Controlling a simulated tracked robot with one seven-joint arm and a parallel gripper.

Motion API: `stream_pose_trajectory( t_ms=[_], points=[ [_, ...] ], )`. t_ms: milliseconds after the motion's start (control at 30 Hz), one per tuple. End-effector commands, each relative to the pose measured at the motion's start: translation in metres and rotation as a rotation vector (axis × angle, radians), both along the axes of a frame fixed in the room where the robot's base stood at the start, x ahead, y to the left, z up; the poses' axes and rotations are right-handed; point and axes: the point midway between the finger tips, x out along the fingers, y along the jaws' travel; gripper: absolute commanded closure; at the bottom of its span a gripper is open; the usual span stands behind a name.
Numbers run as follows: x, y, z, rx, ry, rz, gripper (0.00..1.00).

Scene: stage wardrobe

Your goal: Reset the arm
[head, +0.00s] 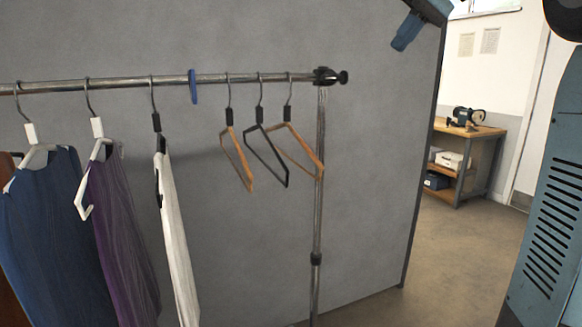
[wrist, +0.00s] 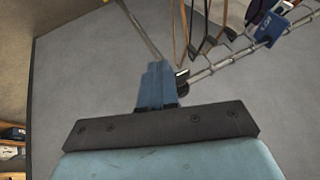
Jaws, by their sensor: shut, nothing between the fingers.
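My gripper (head: 405,32) is at the top right of the head view, in front of the grey panel and above and right of the clothes rail's end. Its blue fingers point down and left, closed together and empty. In the wrist view the fingers (wrist: 157,85) are pressed together below the rail's dark end fitting, which appears just right of them. I cannot tell the exact gap to the rail. Part of my arm is cut off by the frame edge.
The metal rail (head: 60,86) carries several hangers, some with blue, purple and white garments, and a blue divider (head: 193,86). A grey panel (head: 380,150) stands behind. A wooden workbench (head: 470,131) stands back right. Floor between is clear.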

Motion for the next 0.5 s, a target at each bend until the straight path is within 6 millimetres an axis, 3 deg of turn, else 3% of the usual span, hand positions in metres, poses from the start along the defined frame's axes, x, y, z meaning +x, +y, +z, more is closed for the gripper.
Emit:
stream_pose_trajectory(
  t_ms=[167, 500],
  points=[
    [-0.032, 0.012, -0.029, -0.052, 0.010, -0.086, 1.00],
    [-0.113, 0.022, -0.122, -0.189, -0.007, -0.273, 1.00]
  ],
)
